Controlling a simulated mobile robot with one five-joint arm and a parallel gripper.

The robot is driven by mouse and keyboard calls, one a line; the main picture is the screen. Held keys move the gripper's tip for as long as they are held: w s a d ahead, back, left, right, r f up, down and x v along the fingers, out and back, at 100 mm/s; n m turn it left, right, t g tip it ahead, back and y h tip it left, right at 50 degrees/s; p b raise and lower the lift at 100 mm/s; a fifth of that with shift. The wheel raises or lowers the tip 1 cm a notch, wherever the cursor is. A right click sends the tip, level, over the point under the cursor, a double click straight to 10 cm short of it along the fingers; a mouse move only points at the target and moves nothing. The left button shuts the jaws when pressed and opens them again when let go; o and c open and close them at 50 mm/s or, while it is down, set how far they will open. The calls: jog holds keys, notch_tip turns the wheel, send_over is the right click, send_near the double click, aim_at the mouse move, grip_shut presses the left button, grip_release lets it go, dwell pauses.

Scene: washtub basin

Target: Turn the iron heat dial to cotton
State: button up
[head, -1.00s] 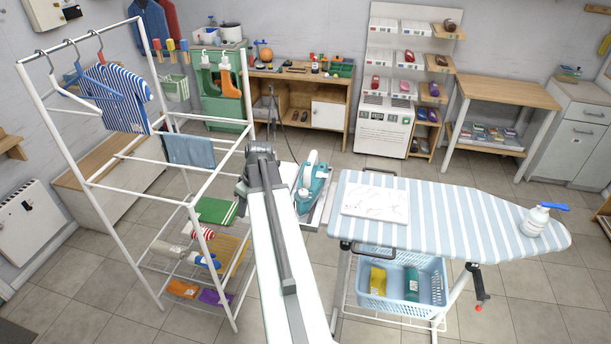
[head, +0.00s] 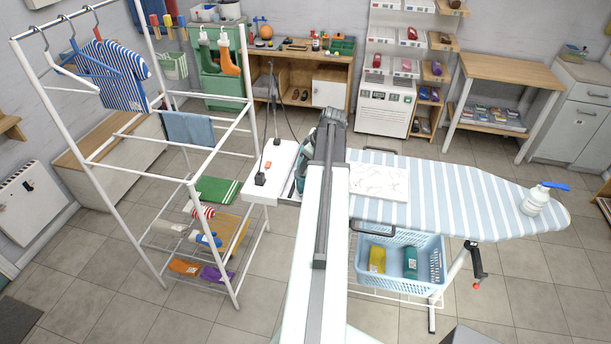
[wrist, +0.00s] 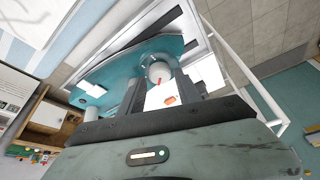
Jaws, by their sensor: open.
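The teal iron (head: 300,172) stands at the left end of the striped ironing board (head: 450,195), mostly hidden behind my arm in the head view. In the wrist view the iron's teal body (wrist: 120,68) fills the upper middle. A round white dial (wrist: 158,72) with a red pointer mark shows on it, just beyond my fingertips. I cannot read any heat marking. My gripper (wrist: 158,92) is open, one finger on each side of the dial's line in the picture; I cannot tell whether they touch it. In the head view my gripper's fingers are hidden.
A white block with sockets and plugs (head: 268,172) sits left of the iron, with cords rising from it. A white drying rack (head: 180,170) stands left.

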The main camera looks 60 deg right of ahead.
jog(key=shift+b+x, duration=0.3)
jog(key=shift+x, duration=0.65)
jog(key=shift+r, duration=0.1)
grip_shut()
jog(key=shift+a, duration=0.15)
